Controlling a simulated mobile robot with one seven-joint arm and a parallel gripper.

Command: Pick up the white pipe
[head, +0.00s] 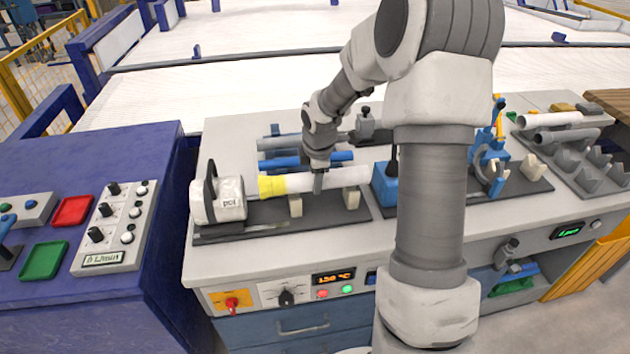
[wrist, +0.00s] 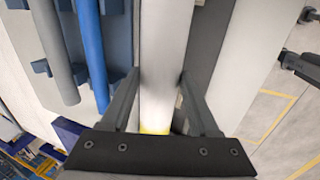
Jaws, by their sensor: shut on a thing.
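The white pipe (head: 345,177) lies level above a dark base plate (head: 270,226) on the workbench, with a yellow section toward its left end. My gripper (head: 318,184) comes down on it from above near its middle and is shut on it. In the wrist view the pipe (wrist: 163,50) runs between the two fingers of my gripper (wrist: 160,90), with a bit of yellow near the gripper body. Cream support blocks (head: 295,206) stand under the pipe. I cannot tell whether the pipe touches them.
A white cylindrical machine (head: 217,199) stands at the pipe's left end, and a blue block (head: 383,188) near its right end. Blue pipe (head: 285,162) and grey pipe (head: 280,143) lie behind. Another white pipe (head: 550,119) lies on a rack at right. A purple control desk (head: 150,150) stands left.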

